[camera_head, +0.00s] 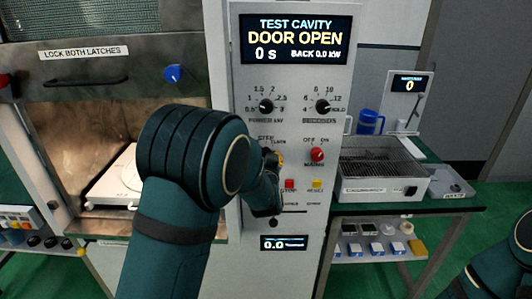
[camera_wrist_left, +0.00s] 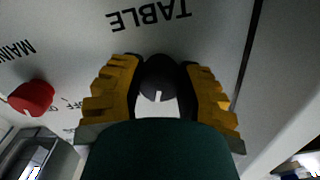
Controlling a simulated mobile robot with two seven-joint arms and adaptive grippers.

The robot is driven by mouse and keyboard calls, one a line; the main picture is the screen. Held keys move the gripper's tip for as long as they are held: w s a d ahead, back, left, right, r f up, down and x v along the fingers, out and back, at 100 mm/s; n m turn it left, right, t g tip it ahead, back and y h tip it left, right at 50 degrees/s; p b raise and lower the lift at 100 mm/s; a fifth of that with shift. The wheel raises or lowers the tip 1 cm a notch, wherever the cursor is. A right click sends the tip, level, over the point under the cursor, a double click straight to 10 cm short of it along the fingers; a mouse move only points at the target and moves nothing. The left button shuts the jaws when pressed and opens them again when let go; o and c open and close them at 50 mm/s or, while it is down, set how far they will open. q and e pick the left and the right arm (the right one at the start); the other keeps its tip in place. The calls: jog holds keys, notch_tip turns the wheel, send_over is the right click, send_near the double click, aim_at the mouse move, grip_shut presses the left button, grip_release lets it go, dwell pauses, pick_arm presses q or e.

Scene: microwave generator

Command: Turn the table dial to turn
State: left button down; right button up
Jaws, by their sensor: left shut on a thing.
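The table dial (camera_wrist_left: 158,75) is a round black knob with a white mark, under the upside-down word TABLE on the grey panel in the left wrist view. My left gripper (camera_wrist_left: 158,84) has its yellow fingers on both sides of the dial and is shut on it. The white mark points toward the bottom of that picture. In the head view my left gripper (camera_head: 272,158) is at the panel, and my own arm and wrist hide most of the dial and its labels. My right gripper is out of view.
A red main knob (camera_head: 317,154) sits right of the gripper, with a red stop button (camera_head: 289,184) and a yellow button (camera_head: 317,185) below. The screen (camera_head: 295,40) reads DOOR OPEN. The open cavity (camera_head: 75,140) is at left, and a bench (camera_head: 400,212) at right.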

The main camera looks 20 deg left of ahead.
pick_arm(q)
jog(key=m+p, duration=0.1)
jog(key=m, duration=0.3)
jog(key=shift+m+p, duration=0.4)
dwell(0.4)
jog(key=c, duration=0.5)
grip_release()
jog(key=shift+a, duration=0.1)
jog(key=v, duration=1.2)
